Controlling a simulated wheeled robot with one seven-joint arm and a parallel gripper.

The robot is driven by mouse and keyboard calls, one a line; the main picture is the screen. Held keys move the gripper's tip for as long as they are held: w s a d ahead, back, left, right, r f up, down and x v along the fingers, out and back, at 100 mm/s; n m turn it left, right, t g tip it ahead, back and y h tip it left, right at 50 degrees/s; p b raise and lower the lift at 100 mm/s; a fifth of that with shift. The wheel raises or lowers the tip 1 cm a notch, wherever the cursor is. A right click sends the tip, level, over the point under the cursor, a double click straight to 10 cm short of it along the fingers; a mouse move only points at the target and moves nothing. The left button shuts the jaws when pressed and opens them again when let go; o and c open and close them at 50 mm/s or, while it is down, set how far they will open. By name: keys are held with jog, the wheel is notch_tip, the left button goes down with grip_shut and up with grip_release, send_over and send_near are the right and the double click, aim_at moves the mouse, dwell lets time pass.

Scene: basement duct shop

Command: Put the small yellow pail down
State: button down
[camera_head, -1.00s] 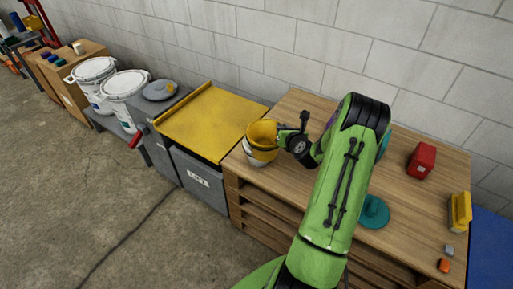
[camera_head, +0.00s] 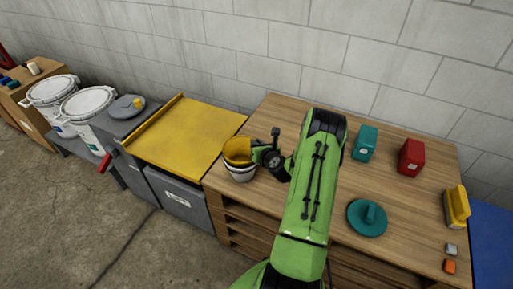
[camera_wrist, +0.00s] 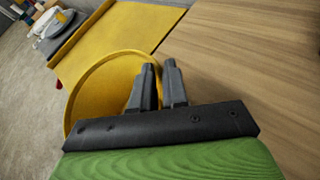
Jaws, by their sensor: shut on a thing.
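The small yellow pail (camera_head: 238,148) is at the left end of the wooden workbench. My gripper (camera_head: 256,153) is shut on its right side, at the rim. A white pail (camera_head: 241,173) shows directly below the yellow one; I cannot tell whether the yellow pail rests in it or hangs just above it. In the wrist view the yellow pail (camera_wrist: 98,88) opens toward the camera on the left, with my gripper's fingers (camera_wrist: 158,85) close together at its rim. The white pail is hidden there.
The wooden bench (camera_head: 285,125) holds a teal box (camera_head: 364,143), a red box (camera_head: 411,157), a round teal lid-like thing (camera_head: 367,218) and a yellow block (camera_head: 456,207). A yellow panel (camera_head: 190,135) adjoins on the left. The bench's middle back is clear.

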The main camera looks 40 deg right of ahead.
jog(key=shift+r, duration=0.2)
jog(key=shift+f, duration=0.3)
jog(key=c, duration=1.1)
grip_release()
